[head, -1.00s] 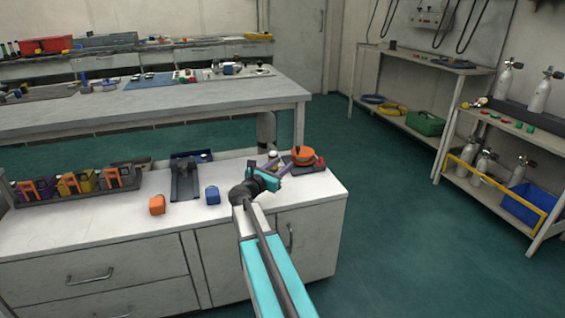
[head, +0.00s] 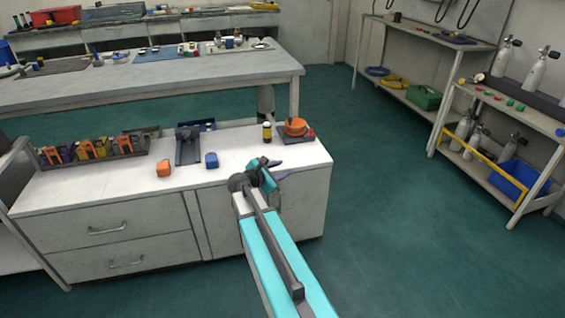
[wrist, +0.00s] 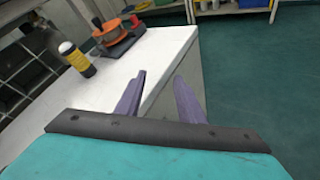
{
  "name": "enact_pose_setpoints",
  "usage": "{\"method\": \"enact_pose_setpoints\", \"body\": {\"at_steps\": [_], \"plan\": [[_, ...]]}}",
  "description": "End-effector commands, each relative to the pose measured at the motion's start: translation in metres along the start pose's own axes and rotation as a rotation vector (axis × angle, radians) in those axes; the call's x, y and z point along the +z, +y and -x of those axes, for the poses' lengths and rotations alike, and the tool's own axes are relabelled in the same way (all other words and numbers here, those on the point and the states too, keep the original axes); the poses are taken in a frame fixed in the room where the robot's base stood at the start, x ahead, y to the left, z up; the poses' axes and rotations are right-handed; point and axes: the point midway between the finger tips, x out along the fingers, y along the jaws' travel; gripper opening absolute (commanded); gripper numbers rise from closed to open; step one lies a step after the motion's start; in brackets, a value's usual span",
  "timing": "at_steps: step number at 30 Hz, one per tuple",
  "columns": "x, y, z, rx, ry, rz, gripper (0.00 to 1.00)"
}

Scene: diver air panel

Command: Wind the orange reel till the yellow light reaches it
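The orange reel (head: 296,126) sits on a dark base near the right end of the white cabinet top; it also shows in the wrist view (wrist: 106,31). The yellow light (head: 267,132), a black cylinder with a yellow band and pale top, stands upright just left of the reel base, apart from it; it shows in the wrist view too (wrist: 77,62). I cannot make out a line between them. My gripper (head: 283,169) is open and empty at the cabinet's front right edge, nearer me than both. Its two purple fingers (wrist: 158,74) are apart in the wrist view.
A red part (head: 310,133) is beside the reel. Open green floor (head: 390,220) lies right of the cabinet.

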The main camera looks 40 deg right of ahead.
Motion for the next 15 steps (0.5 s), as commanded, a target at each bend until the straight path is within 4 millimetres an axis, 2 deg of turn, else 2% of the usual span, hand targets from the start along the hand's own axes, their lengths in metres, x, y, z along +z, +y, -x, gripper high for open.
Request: {"method": "enact_pose_setpoints", "body": {"at_steps": [5,15], "plan": [[-0.005,-0.003,0.006,-0.014,0.024,-0.033,0.35],[-0.059,-0.038,0.013,-0.074,0.101,-0.114,0.35]]}}
